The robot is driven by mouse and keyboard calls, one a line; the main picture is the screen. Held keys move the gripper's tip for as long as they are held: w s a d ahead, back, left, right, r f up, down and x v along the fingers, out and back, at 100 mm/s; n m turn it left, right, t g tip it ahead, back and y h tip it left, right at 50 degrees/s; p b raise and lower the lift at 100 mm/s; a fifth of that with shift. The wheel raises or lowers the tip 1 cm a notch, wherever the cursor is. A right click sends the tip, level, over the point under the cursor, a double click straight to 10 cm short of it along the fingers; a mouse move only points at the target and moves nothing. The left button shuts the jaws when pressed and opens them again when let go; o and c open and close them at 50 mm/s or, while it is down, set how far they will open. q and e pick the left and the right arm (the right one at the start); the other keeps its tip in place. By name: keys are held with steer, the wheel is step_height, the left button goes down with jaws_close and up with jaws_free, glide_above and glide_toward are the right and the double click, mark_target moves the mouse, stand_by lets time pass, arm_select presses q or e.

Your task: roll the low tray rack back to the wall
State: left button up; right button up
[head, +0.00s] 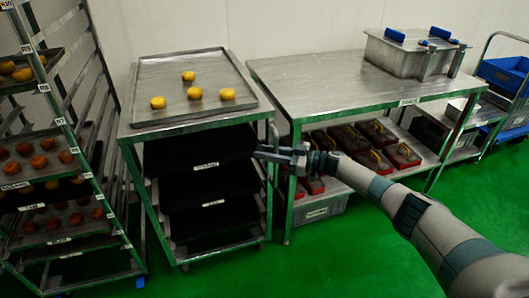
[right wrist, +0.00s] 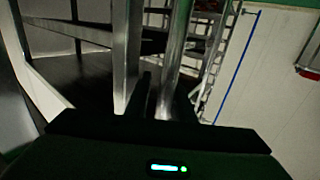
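The low tray rack (head: 128,152) is a waist-high steel frame standing in the middle of the head view, close to the wall. A steel tray (head: 215,68) with several yellow dough pieces lies on its top, and dark trays (head: 205,190) sit in its lower levels. My right gripper (head: 262,152) reaches in from the right to the rack's front right side. In the right wrist view its dark fingers (right wrist: 147,92) lie close together between two metal posts (right wrist: 128,55). They look shut with nothing visible between them; contact with the rack is unclear. My left gripper is out of view.
A tall rack (head: 75,140) with trays of round pieces stands close on the left. A steel table (head: 330,88) with a lidded metal box (head: 410,55) and red containers below stands on the right. Blue crates (head: 505,75) are far right. The green floor (head: 335,260) in front is clear.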

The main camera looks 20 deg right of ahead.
steer(key=v, duration=1.7)
steer(key=shift+d+b, duration=0.2)
steer(key=shift+b, duration=0.1)
steer(key=shift+s, duration=0.15)
